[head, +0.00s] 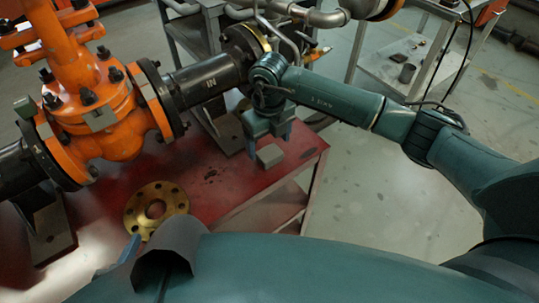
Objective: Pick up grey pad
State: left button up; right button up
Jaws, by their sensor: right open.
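The grey pad (270,155) is a small block on the red table top, near its right edge. My right gripper (270,142) is pointed down right over the pad. Its two teal fingers are apart, one to each side of the pad's far part. I cannot tell whether the fingers touch the pad.
An orange gate valve (105,110) with a black flanged pipe (205,80) stands at the left. A brass flange ring (155,209) lies on the red table (215,185). A grey cart (395,68) stands at the back right. Open floor lies right of the table.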

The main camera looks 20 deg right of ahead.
aim_at(269, 152)
notch_tip(269, 152, down, 4)
jog(key=shift+s+r, duration=0.1)
jog(key=shift+c, duration=0.2)
jog(key=c, duration=1)
notch_tip(269, 152, up, 10)
jog(key=shift+r+p, duration=0.1)
jog(key=shift+p, duration=0.25)
jog(key=o, duration=0.4)
jog(key=c, duration=0.3)
